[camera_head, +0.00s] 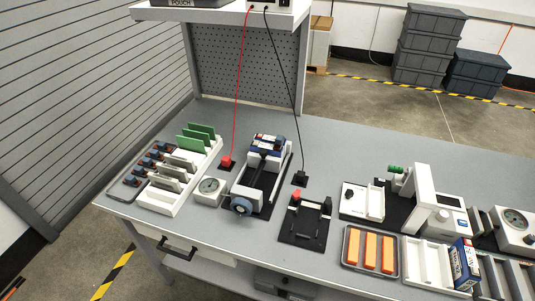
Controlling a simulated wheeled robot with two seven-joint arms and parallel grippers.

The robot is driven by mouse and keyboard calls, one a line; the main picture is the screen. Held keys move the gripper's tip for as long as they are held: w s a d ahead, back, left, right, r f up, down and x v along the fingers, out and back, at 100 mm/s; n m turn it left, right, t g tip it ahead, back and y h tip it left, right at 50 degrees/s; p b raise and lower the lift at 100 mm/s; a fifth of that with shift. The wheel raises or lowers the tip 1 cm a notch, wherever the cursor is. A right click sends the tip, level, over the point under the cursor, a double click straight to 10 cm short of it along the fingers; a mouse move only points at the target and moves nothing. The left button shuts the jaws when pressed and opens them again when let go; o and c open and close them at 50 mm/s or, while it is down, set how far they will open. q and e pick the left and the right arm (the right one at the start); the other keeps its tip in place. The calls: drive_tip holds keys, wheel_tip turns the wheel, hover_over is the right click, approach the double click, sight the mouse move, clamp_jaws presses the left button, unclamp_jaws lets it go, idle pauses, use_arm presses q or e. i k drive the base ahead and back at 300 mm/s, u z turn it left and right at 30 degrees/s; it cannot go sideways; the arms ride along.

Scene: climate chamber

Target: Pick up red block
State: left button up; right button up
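A small red block (227,163) sits on the grey workbench, left of the middle. A red cable (236,85) rises from it to a box on the upper shelf. A small black block (300,179) with a black cable stands to its right. A second, smaller red piece (296,196) shows at the back of a black fixture plate (303,235). I cannot tell its exact shape. Neither of my grippers is in view.
A white rack with green boards (196,137) stands left of the red block. A tray of orange bars (345,262) and other instruments crowd the right side.

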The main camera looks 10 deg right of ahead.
sight(226, 162)
drive_tip(key=u, duration=1.5)
drive_tip(key=k, duration=0.8)
drive_tip(key=z, duration=1.55)
drive_tip(key=i, duration=0.5)
drive_tip(key=u, duration=0.1)
